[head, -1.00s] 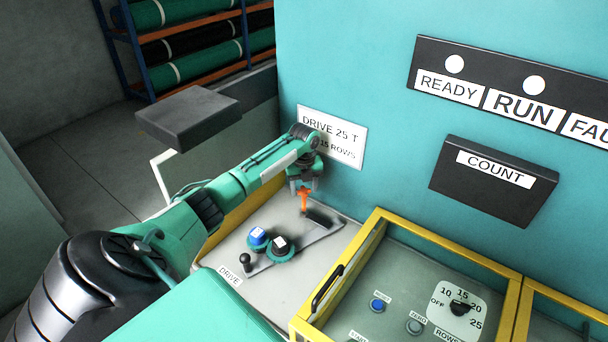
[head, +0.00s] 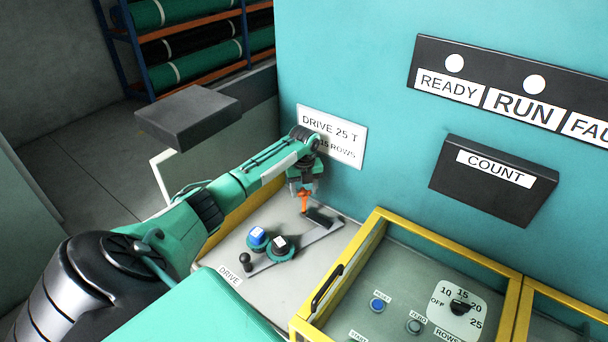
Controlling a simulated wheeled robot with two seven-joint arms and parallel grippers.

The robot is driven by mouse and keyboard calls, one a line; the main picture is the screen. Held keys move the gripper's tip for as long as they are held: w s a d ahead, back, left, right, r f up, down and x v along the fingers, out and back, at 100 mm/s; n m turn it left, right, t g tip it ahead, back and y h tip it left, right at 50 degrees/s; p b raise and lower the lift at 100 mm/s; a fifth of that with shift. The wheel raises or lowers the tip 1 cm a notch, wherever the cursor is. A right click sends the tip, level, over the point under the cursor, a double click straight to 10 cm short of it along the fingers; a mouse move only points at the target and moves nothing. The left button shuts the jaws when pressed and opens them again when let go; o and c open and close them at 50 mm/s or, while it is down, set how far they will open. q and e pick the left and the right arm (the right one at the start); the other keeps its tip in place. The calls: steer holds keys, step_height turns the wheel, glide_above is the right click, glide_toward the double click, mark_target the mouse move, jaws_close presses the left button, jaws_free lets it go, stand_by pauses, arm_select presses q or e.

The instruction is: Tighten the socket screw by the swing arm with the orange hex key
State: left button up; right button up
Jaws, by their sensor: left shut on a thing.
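My left gripper (head: 304,189) is shut on the orange hex key (head: 304,203), which hangs below its fingers. The key's lower end is at or just above the far end of a grey plate (head: 308,236) on the drive panel; contact cannot be told. A dark swing arm (head: 319,219) lies at that far end, right beside the key. The socket screw is too small or hidden by the key to make out. My right gripper is not in view.
On the plate stand a blue-topped knob (head: 257,237), a white-topped knob (head: 281,245) and a black ball lever (head: 246,261). A yellow-framed clear cover (head: 365,246) with a black handle stands to the right. The teal cabinet wall (head: 345,90) rises close behind.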

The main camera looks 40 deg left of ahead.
arm_select(q)
steer(key=shift+f, duration=0.3)
stand_by(0.4)
steer(key=shift+f, duration=0.15)
steer(key=shift+f, duration=0.25)
steer(key=o, duration=1.4)
steer(key=shift+c, duration=0.2)
steer(key=shift+r, duration=0.1)
